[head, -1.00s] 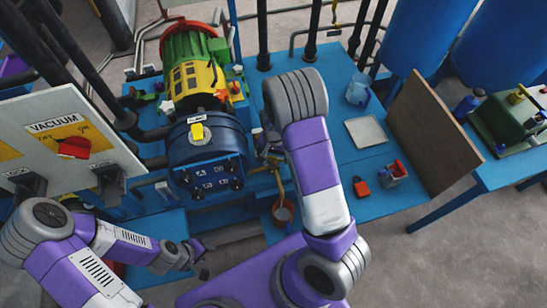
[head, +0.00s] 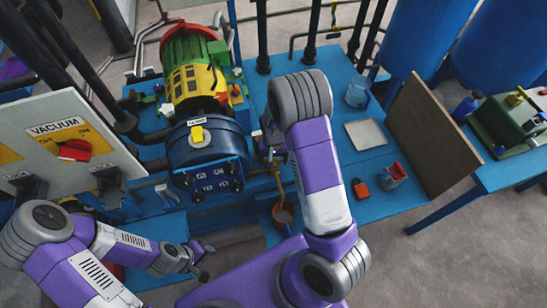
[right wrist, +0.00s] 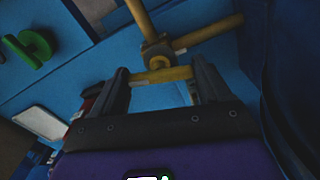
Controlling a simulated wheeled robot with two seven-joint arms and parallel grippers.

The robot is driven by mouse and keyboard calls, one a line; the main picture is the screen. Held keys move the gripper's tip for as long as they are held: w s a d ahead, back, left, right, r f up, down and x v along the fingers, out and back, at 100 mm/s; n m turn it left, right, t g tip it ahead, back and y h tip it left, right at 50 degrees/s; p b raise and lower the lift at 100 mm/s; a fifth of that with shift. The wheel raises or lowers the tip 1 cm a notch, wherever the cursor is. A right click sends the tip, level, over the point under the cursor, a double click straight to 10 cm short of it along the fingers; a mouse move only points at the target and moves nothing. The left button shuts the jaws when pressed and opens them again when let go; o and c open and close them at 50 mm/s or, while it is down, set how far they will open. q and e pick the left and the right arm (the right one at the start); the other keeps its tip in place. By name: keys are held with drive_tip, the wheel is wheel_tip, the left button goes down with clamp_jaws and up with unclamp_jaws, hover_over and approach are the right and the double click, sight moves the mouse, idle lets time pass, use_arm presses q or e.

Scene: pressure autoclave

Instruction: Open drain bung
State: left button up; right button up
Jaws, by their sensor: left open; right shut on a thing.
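A blue autoclave vessel (head: 209,152) stands at the middle left in the head view, with brass drain piping (head: 279,182) low on its right side. In the right wrist view the brass fitting (right wrist: 157,52) has a crosswise brass bar (right wrist: 163,75) between my fingers. I take this bar to be the drain bung's handle. My right gripper (right wrist: 162,76) is shut on it. In the head view my right gripper (head: 268,146) is beside the vessel, partly hidden by my arm. My left gripper (head: 204,260) is open and empty, low in front of the vessel.
A small reddish bucket (head: 284,213) stands below the drain piping. A VACUUM panel (head: 95,155) with a red knob is at left.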

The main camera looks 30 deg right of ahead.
drive_tip(key=o, duration=0.8)
drive_tip(key=shift+r, duration=0.1)
wheel_tip(320, 180, up, 7)
drive_tip(key=p, duration=0.2)
drive_tip(key=shift+r+p, duration=0.2)
drive_tip(key=shift+p, duration=0.1)
